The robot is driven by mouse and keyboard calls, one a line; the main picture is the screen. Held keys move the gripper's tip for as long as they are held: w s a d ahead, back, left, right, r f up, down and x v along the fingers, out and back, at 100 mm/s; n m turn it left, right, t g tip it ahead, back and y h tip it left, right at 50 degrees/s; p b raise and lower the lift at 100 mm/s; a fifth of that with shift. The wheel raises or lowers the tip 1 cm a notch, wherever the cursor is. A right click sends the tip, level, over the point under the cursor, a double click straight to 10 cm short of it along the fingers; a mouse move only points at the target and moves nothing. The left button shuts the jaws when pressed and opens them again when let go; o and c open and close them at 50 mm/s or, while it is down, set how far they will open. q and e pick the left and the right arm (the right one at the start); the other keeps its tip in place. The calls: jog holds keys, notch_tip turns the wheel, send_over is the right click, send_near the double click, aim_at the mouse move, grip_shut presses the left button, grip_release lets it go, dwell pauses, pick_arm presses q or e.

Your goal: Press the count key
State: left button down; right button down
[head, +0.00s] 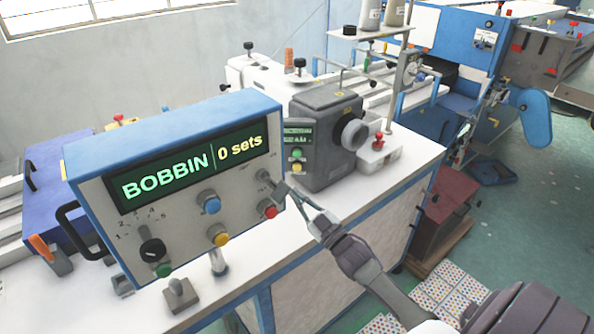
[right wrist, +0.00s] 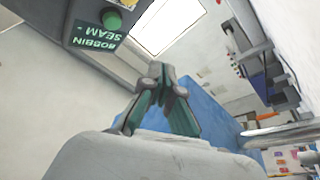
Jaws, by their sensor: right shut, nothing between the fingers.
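A grey knob or key (head: 264,176) sits at the upper right; no label tells me which is the count key. My right gripper (head: 280,189) is shut and empty, its tips by the box's right edge, near the grey and red controls; contact cannot be told. Its fingers (right wrist: 160,70) show in the right wrist view.
A grey machine head (head: 325,135) with a small display and green button stands behind the box. A thread stand (head: 370,34) rises behind it. A black handle (head: 80,228) sticks out at the box's left. Open floor lies to the right.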

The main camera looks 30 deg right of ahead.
aim_at(297, 167)
jog(key=w+d+b, duration=0.4)
jog(key=w, duration=0.2)
jog(key=shift+w+d, duration=0.15)
jog(key=shift+d, duration=0.1)
dwell(1.3)
jog(key=shift+w+d+b, duration=0.25)
jog(key=shift+w+b, duration=0.1)
jog(key=shift+b, duration=0.05)
jog(key=shift+w+d+b, duration=0.3)
jog(key=shift+w+b, duration=0.1)
dwell(0.7)
jog(key=shift+s, duration=0.1)
jog(key=shift+s+a+p, duration=0.55)
jog(key=shift+s+p, duration=0.15)
jog(key=shift+p, duration=0.05)
